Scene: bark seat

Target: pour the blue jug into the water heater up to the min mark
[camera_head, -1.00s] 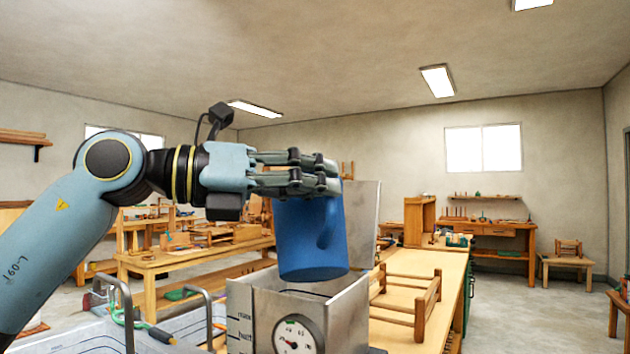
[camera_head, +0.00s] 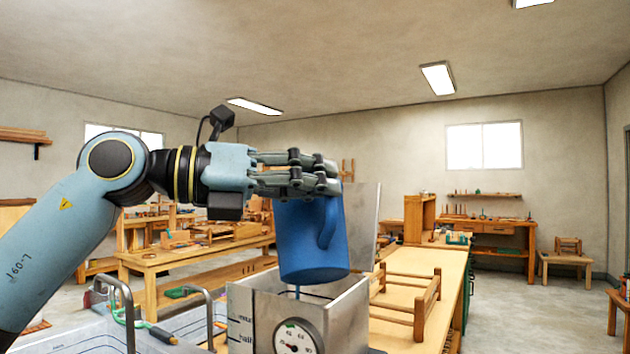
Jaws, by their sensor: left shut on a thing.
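The blue jug (camera_head: 313,243) hangs above the open water heater (camera_head: 337,322), a grey metal box with a dial gauge (camera_head: 296,340) on its front. My left gripper (camera_head: 333,178) is shut on the jug near its top. The jug leans slightly. Level marks (camera_head: 244,330) stand on the heater's front left; the lower ones are out of frame. The water level inside is hidden. My right gripper is not in view.
The heater's raised lid (camera_head: 365,215) stands behind the jug. A wooden frame (camera_head: 408,295) lies on the bench to the right. A grey tray with metal handles (camera_head: 115,300) is at left, holding a green-handled tool (camera_head: 160,334).

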